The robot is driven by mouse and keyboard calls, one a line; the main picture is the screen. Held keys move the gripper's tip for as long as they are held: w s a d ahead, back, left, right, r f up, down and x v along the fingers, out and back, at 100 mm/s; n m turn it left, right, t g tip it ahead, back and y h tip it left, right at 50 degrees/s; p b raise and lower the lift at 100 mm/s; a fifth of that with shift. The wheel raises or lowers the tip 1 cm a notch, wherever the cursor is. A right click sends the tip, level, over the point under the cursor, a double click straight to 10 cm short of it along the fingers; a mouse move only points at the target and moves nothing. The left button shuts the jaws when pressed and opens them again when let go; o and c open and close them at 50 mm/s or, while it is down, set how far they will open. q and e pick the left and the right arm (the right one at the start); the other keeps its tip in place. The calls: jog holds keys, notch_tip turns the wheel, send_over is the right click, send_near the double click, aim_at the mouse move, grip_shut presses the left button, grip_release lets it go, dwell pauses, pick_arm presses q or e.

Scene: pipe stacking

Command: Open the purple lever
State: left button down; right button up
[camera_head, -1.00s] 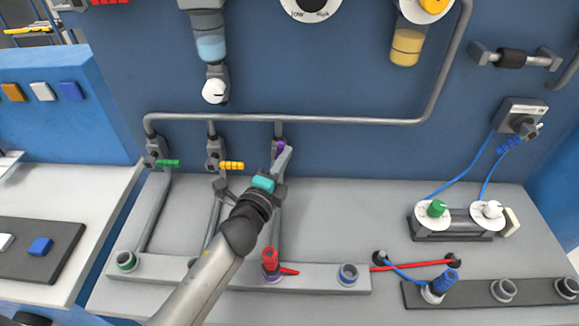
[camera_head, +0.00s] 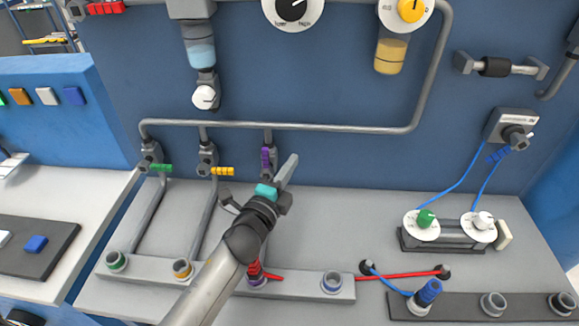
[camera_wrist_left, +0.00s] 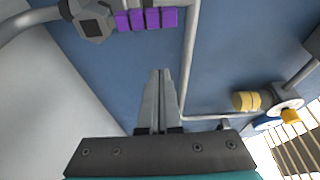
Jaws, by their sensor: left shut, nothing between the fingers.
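The purple lever (camera_head: 266,159) stands upright, in line with its grey pipe, on the third valve along the blue wall. In the left wrist view, its purple segments (camera_wrist_left: 147,18) show near the top edge, beside the grey valve body (camera_wrist_left: 93,22). My left gripper (camera_head: 293,158) is just right of the lever and apart from it. Its fingers are shut and empty; the closed tips (camera_wrist_left: 160,73) point toward the wall in the wrist view. My left arm hides part of the pipe below the lever. My right gripper is not in view.
A green lever (camera_head: 161,168) and a yellow lever (camera_head: 222,171) point right, on valves left of the purple one. A horizontal grey pipe (camera_head: 330,127) runs above.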

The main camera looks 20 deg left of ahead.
pick_arm(q)
jog(key=s+a, duration=0.1)
jog(key=s, duration=0.8)
jog(key=shift+s+a, duration=0.2)
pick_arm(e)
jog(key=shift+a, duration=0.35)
pick_arm(q)
jog(key=shift+f, duration=0.1)
